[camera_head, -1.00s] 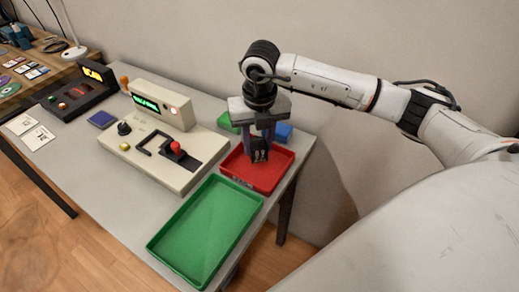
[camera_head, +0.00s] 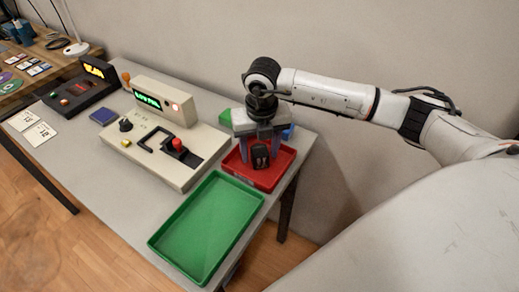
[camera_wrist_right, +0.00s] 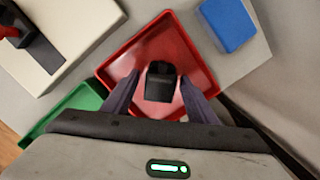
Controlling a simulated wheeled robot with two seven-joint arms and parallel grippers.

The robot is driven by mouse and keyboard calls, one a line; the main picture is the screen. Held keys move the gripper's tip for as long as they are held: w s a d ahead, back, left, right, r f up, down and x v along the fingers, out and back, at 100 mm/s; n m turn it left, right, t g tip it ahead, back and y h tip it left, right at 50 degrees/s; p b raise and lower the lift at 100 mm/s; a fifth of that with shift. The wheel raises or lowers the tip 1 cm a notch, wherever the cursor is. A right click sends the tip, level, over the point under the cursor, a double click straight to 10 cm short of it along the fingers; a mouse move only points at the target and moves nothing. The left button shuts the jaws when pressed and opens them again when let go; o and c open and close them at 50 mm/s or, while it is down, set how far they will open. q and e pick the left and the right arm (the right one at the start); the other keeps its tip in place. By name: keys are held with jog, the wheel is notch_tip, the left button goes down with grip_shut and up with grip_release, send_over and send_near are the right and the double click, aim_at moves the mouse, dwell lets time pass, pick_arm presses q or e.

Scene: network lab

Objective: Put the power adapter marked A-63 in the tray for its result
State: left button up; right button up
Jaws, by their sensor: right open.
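The black power adapter (camera_head: 260,157) is in the red tray (camera_head: 236,168), near its middle. It also shows in the right wrist view (camera_wrist_right: 160,84), and its marking is too small to read. My right gripper (camera_head: 260,149) is over the red tray with its fingers spread, one on each side of the adapter and apart from it. The green tray (camera_head: 205,230) is empty, in front of the red one. The cream tester (camera_head: 165,145) has a lit green screen (camera_head: 148,101) whose text I cannot read surely. My left gripper is out of view.
A blue block-like object (camera_wrist_right: 228,24) and a green one (camera_head: 225,118) are behind the red tray. A black device (camera_head: 78,95), a dark blue pad (camera_head: 103,117) and white cards (camera_head: 39,134) are at the left. The wall is close behind the table.

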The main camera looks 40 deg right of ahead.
aim_at(261, 154)
jog(key=shift+r, duration=0.1)
notch_tip(261, 154, up, 12)
jog(key=s, duration=0.1)
jog(key=shift+s+a, duration=0.2)
jog(key=shift+a, duration=0.05)
dwell(2.3)
